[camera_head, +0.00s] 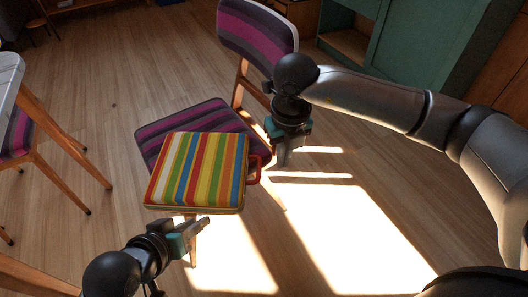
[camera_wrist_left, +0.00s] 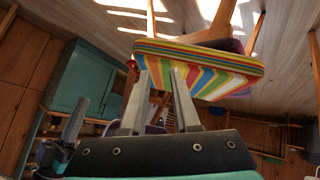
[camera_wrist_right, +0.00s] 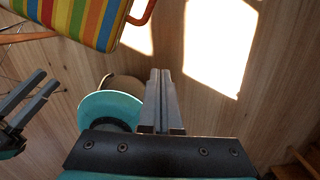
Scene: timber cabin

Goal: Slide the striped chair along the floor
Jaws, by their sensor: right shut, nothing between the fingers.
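The striped chair, with a purple-and-black back (camera_head: 257,32), dark striped seat (camera_head: 150,137) and wooden legs, stands upright in the middle of the head view. A case with rainbow stripes (camera_head: 198,170) and a red handle (camera_head: 254,170) lies on its seat, covering much of it. My left gripper (camera_head: 200,228) is open and empty in front of the chair, below the case's near edge; the case also shows beyond its fingers in the left wrist view (camera_wrist_left: 210,68). My right gripper (camera_head: 284,158) is shut and empty, just right of the seat; whether it touches the chair I cannot tell.
A green cabinet (camera_head: 420,50) stands at the back right. The wooden floor (camera_head: 95,110) between is clear, with bright sun patches at the right.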

